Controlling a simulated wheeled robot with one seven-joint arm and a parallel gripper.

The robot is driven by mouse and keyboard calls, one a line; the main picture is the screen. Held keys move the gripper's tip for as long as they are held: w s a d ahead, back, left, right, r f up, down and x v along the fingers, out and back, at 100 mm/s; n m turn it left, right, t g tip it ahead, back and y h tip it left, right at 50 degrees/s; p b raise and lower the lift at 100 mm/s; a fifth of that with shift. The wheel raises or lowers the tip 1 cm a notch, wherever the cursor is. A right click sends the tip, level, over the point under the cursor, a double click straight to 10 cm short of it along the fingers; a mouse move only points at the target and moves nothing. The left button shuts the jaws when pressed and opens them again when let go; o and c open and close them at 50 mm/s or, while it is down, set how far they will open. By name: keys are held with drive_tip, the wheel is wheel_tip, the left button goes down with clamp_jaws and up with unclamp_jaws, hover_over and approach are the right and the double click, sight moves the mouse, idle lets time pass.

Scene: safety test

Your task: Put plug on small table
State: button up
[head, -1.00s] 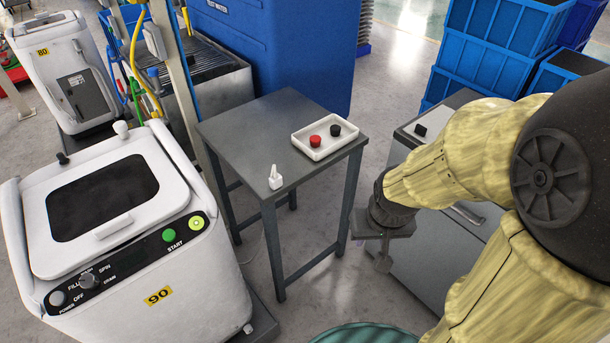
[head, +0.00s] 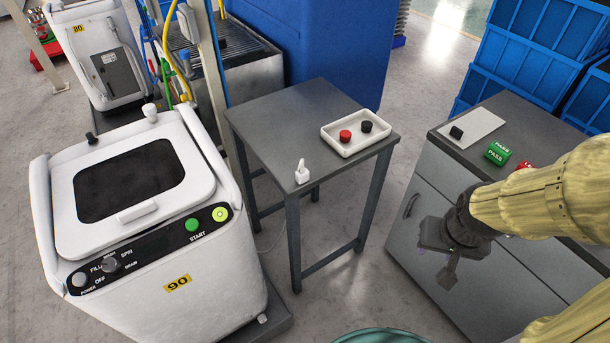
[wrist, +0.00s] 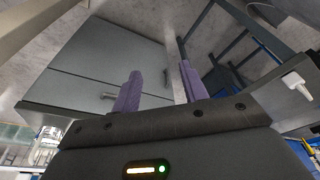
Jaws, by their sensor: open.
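The small grey table (head: 285,125) stands in the middle of the head view. A small white object (head: 302,174), which looks like the plug, stands upright on its front corner; it also shows at the right of the wrist view (wrist: 297,82). My gripper (head: 447,274) hangs right of the table, in front of the grey cabinet and below its top, apart from the plug. In the wrist view its two purple fingers (wrist: 158,85) are spread with nothing between them.
A white tray (head: 330,142) with a red and a black knob sits on the table. The grey cabinet (head: 415,190) at right bears a green PASS block (head: 498,153) and a black block (head: 456,132). A white washer (head: 150,230) stands left. Floor shows between table and cabinet.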

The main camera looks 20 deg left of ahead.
drive_tip(key=shift+o, duration=1.1)
drive_tip(key=shift+w+f, duration=0.15)
drive_tip(key=n+t+y+b, duration=0.4)
drive_tip(key=n+t+y, duration=0.2)
drive_tip(key=n+y, duration=0.4)
approach(304, 176)
drive_tip(key=v, duration=0.4)
drive_tip(key=shift+d, duration=0.2)
drive_tip(key=b+x, duration=0.1)
drive_tip(key=x, duration=1.1)
drive_tip(key=shift+a, duration=0.15)
